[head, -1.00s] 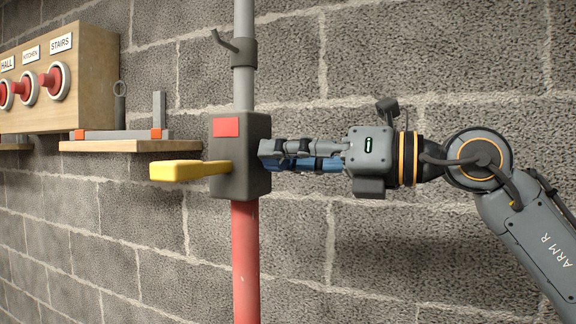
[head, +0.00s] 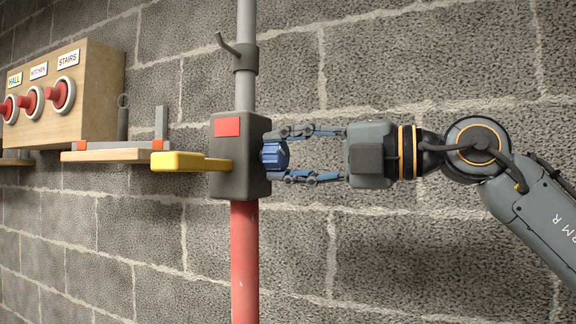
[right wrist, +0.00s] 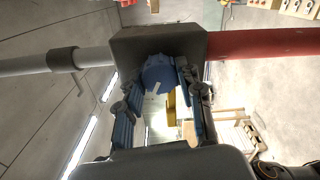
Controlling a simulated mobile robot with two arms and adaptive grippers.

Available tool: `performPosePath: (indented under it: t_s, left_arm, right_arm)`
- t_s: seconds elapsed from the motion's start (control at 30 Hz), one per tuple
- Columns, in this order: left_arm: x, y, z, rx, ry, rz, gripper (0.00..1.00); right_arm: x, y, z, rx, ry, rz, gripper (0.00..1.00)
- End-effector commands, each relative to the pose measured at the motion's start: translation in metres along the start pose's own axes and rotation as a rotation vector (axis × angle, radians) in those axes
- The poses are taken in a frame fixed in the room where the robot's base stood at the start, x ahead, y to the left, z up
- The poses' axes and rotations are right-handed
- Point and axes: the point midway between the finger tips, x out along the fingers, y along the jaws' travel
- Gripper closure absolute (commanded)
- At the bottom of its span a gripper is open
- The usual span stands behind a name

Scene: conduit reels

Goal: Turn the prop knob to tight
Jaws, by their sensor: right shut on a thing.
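The blue ribbed knob (head: 275,155) sticks out of the right side of a dark grey box (head: 240,180) on the prop. It also shows in the right wrist view (right wrist: 158,76), with a pale mark on its face. My right gripper (head: 284,155) is shut on the knob, one finger above and one below it in the head view. The fingers flank the knob in the right wrist view too. No tight marking is readable. My left gripper is not in view.
A yellow lever (head: 185,162) and a red label (head: 227,127) are on the box. A grey tube (head: 246,80) runs above it and a red tube (head: 245,265) below. A wooden shelf (head: 108,156) and labelled reel board (head: 95,85) are at left. A block wall stands behind.

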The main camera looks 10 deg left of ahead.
Motion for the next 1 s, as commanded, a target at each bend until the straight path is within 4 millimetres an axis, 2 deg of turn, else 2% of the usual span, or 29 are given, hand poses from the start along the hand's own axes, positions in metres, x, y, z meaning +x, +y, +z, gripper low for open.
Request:
performPosePath:
  t_s: [0.6,1.0]
  left_arm:
    - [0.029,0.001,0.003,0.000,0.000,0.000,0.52]
    - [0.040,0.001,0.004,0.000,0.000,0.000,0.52]
  right_arm:
    - [-0.001,0.001,0.001,0.584,-0.004,0.005,0.95]
    - [-0.001,0.001,0.001,0.890,-0.002,0.005,0.95]
